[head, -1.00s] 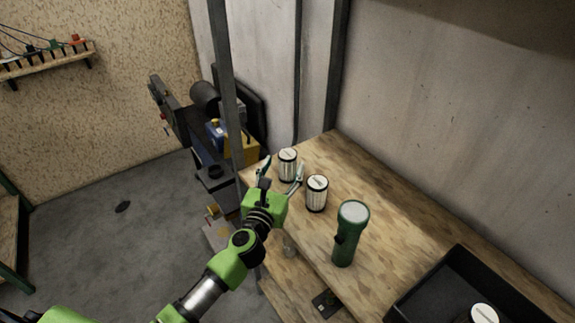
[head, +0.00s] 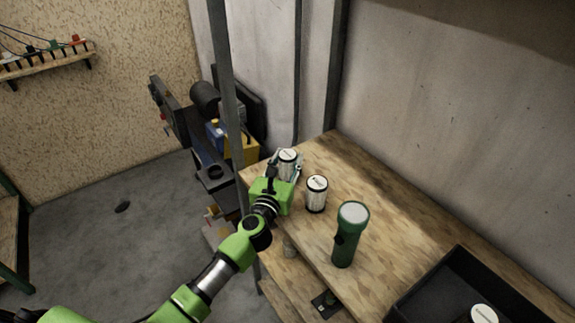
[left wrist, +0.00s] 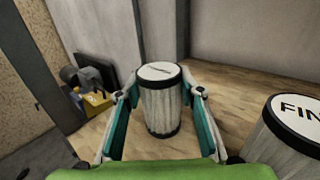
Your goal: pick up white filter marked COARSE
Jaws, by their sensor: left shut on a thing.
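A white filter with black rims (head: 288,155) stands on the wooden bench near its far left corner. It also shows in the left wrist view (left wrist: 161,100), upright, with lid print too slanted to read. My left gripper (head: 284,164) is shut on this filter, one finger on each side. A second white filter (head: 316,190) stands just right of the gripper, apart from it. In the left wrist view, the lid of this second filter (left wrist: 298,116) shows the letters "FIN", the rest cut off. My right gripper is not in view.
A green flashlight (head: 350,236) stands upright on the bench (head: 385,205). A black tray (head: 455,268) at the lower right holds another white-lidded filter (head: 484,314). A grey metal post (head: 226,90) rises left of the bench.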

